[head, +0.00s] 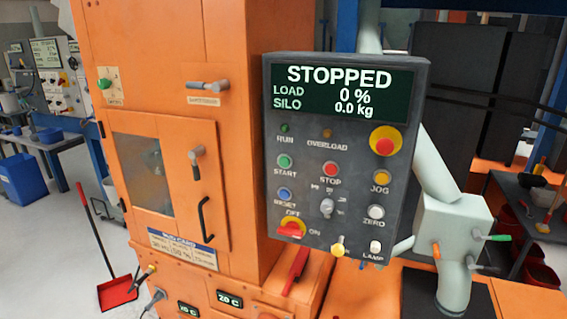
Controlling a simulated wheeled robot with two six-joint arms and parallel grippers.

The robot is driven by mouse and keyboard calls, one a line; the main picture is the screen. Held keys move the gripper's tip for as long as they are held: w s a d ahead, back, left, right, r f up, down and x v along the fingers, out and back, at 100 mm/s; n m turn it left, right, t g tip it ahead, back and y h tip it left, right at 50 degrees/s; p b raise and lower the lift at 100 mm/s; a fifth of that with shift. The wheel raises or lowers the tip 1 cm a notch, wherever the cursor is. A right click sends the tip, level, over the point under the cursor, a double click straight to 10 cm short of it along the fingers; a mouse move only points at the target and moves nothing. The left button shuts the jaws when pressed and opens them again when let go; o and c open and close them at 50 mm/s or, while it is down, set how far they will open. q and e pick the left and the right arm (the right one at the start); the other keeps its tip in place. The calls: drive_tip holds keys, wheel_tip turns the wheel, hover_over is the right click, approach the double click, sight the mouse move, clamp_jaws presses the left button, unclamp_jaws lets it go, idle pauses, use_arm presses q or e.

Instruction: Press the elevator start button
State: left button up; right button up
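The green start button (285,161) sits on the left side of the grey control panel (413,170), with the label START under it. The red stop button (331,169) is to its right. The display (343,90) reads STOPPED, load 0 %, silo 0.0 kg. The RUN lamp (285,128) looks dark green and the OVERLOAD lamp (327,133) dull amber. A red rotary switch (292,228) on yellow is at the lower left, between OFF and ON labels; its setting is hard to tell. Neither of my grippers is in view.
The panel also carries a red emergency stop (385,141), a yellow JOG button (382,178), a blue RESET button (285,194) and a white ZERO button (376,212). The orange machine cabinet (180,60) stands at left. A pale valve box (455,225) is at right.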

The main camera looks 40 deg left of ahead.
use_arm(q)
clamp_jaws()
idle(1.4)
